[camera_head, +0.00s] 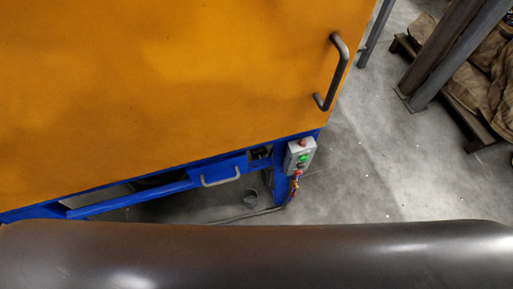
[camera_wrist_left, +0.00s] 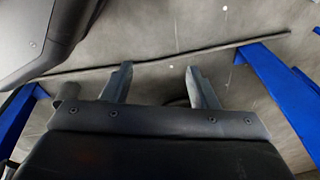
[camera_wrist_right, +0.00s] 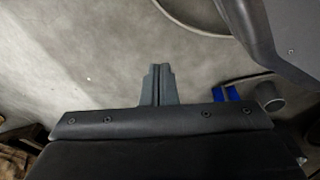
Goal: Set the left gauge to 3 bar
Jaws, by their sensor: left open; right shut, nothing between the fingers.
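No gauge shows in any view. My left gripper (camera_wrist_left: 158,85) is open and empty in the left wrist view, over bare floor between blue frame legs. My right gripper (camera_wrist_right: 159,85) is shut and empty in the right wrist view, over bare floor. Neither gripper shows in the head view. The head view shows the orange machine door (camera_head: 170,90) with a dark handle (camera_head: 340,75). A grey control box (camera_head: 299,156) with a red and a green button sits on the blue frame at its lower right corner.
A blue drawer front with a light handle (camera_head: 221,178) sits below the door. Brown sacks (camera_head: 480,85) lie on a pallet at upper right. The floor (camera_head: 390,170) right of the machine is clear.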

